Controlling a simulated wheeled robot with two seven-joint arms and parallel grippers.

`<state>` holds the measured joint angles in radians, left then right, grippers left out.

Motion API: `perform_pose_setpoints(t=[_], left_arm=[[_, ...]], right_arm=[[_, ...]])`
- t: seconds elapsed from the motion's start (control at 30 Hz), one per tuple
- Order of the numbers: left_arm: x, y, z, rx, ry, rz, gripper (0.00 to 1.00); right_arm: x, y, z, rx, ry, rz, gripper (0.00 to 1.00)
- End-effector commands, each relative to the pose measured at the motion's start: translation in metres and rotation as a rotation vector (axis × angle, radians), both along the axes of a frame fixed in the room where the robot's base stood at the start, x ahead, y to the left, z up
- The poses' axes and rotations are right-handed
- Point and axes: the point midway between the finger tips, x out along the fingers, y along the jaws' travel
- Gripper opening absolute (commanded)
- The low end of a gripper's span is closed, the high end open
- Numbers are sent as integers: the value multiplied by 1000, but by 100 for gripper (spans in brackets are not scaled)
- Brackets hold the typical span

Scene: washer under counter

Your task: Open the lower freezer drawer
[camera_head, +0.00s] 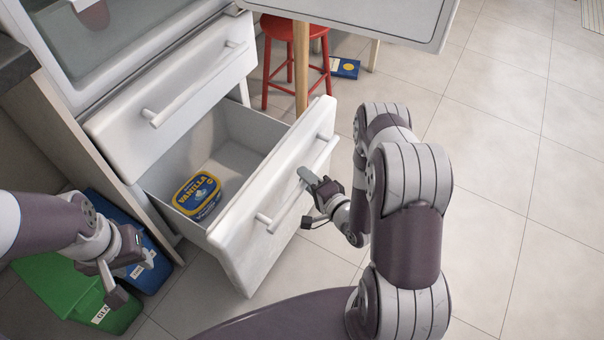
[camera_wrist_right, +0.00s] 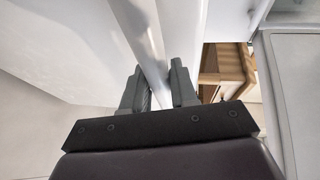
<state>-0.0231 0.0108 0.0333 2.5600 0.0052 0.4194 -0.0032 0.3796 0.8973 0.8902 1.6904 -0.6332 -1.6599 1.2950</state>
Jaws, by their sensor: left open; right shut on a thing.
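The lower freezer drawer (camera_head: 262,232) is pulled well out from the freezer. A tub of vanilla ice cream (camera_head: 198,196) lies inside it, towards the front. My right gripper (camera_head: 308,182) is at the drawer's front, shut on the bar handle (camera_head: 296,186). In the right wrist view the handle (camera_wrist_right: 143,38) runs between the two fingers (camera_wrist_right: 160,88). My left gripper (camera_head: 124,272) is open and empty, low at the left, above the bins and apart from the drawer.
The upper drawer (camera_head: 172,98) is closed above. A green bin (camera_head: 60,285) and a blue bin (camera_head: 150,265) stand at the lower left. A red stool (camera_head: 290,30) and a blue box (camera_head: 345,68) are behind. The tiled floor at right is clear.

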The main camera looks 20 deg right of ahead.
Motion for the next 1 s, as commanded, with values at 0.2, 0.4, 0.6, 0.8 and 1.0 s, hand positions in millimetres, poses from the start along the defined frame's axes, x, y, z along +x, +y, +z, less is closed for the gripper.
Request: perform_pose_setpoints(t=[0.2,0.4,0.6,0.8,1.0], left_arm=[[0,0,1,0,0,0,43],[0,0,1,0,0,0,43],[0,0,1,0,0,0,43],[0,0,1,0,0,0,43],[0,0,10,0,0,0,43]], right_arm=[[-2,-1,-1,1,1,0,0],[-2,-1,-1,-1,2,0,0],[-2,-1,-1,0,1,0,48],[-2,-2,0,0,0,0,48],[-19,-7,6,1,3,-4,48]])
